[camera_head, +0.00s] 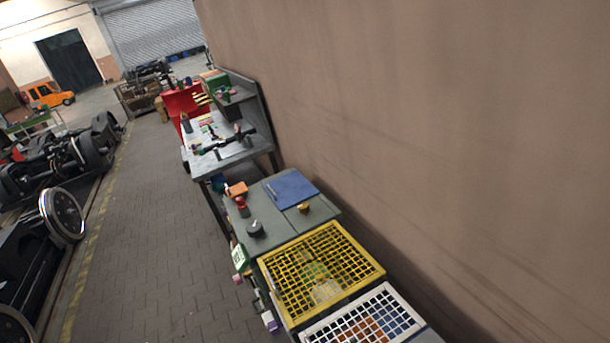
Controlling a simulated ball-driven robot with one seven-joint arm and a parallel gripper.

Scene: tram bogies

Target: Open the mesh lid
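A yellow mesh lid (350,262) lies flat and closed over a bin at the lower middle of the picture, beside the wall. Pale and greenish things show dimly through its grid. A white mesh lid (336,329) lies in front of it at the bottom edge, partly cut off by the frame. Orange and blue things show through the white grid. I cannot tell from the picture which lid the task means. My gripper is not in view.
A grey-green bench top (262,212) with a blue mat (291,188) and small items adjoins the yellow lid. A workbench (213,158) with tools stands beyond. A brown wall (430,130) bounds the right. Paved floor (145,230) is clear on the left, up to bogie wheels (64,214).

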